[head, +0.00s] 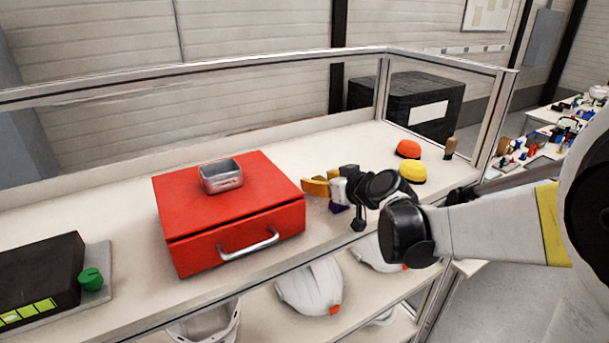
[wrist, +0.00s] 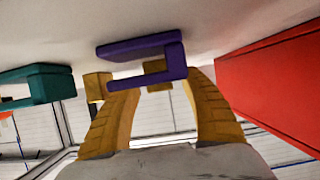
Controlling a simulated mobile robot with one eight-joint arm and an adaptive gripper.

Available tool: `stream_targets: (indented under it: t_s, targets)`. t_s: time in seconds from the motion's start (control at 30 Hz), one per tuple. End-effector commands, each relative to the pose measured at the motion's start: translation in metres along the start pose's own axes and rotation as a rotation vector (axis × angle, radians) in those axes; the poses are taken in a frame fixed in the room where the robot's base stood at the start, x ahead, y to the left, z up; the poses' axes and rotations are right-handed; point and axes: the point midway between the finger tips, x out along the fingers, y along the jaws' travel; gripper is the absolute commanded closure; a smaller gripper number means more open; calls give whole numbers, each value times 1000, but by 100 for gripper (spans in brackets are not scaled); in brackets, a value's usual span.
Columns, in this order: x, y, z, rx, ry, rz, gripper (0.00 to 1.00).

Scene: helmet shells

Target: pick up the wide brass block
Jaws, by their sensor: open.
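My gripper (head: 314,186) reaches over the white bench beside the red case, its fingers pointing left in the head view. In the wrist view my gripper (wrist: 162,84) is open, with one yellow-brown finger on each side. A brass block (wrist: 157,70) shows between the fingertips, partly hidden behind a purple bracket-shaped piece (wrist: 150,47). A second brass block (wrist: 97,87) shows just left of the left finger. I cannot tell which of the two is wider, or whether a finger touches either. In the head view I cannot make out either block; the purple piece (head: 338,208) shows below the gripper.
The red case (head: 190,222) stands close by, with a metal tin (head: 221,176) on top. A teal piece (wrist: 38,86) is at the left in the wrist view. Orange (head: 408,149) and yellow (head: 412,172) domes and a brown peg (head: 450,147) stand farther right on the bench.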

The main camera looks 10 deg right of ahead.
Motion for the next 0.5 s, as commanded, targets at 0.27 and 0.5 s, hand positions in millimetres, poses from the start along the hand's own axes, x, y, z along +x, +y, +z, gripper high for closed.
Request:
stream_targets:
  t_s: [0.27, 0.5]
  targets:
    - [2, 0, 0, 0, 0, 0, 55]
    - [1, 0, 0, 0, 0, 0, 100]
